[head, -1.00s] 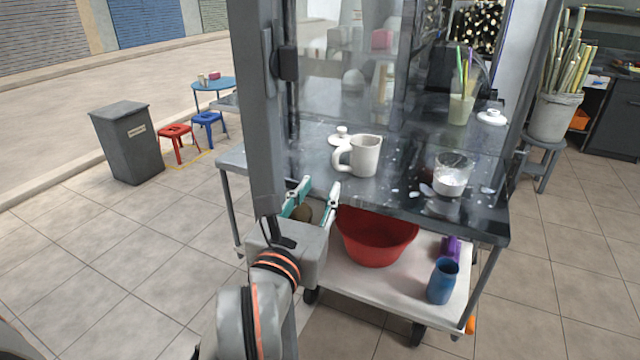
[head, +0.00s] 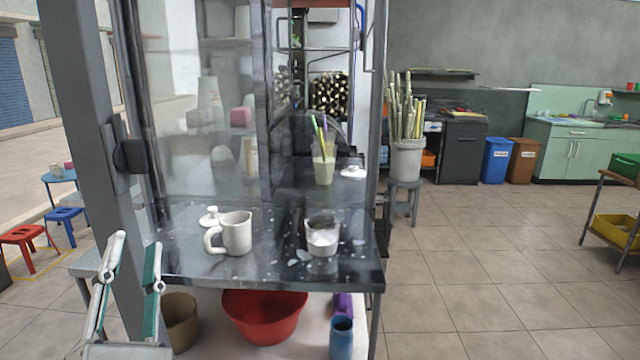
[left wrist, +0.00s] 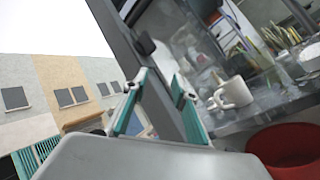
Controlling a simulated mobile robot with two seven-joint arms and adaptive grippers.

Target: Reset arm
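My left gripper (head: 136,252) is at the lower left of the head view, in front of the stall's grey post. Its two fingers with teal pads stand apart, with nothing between them. The same gripper (left wrist: 158,84) shows open and empty in the left wrist view. A white mug (head: 237,233) stands on the dark counter (head: 200,268), to the right of the gripper and apart from it. The mug (left wrist: 234,93) also shows in the left wrist view. My right gripper is not in view.
A glass jar of white powder (head: 322,238) and a cup with straws (head: 323,165) stand on the counter. A red basin (head: 264,318) and a blue cup (head: 341,338) are on the shelf below. The grey post (head: 95,150) is close to my left gripper.

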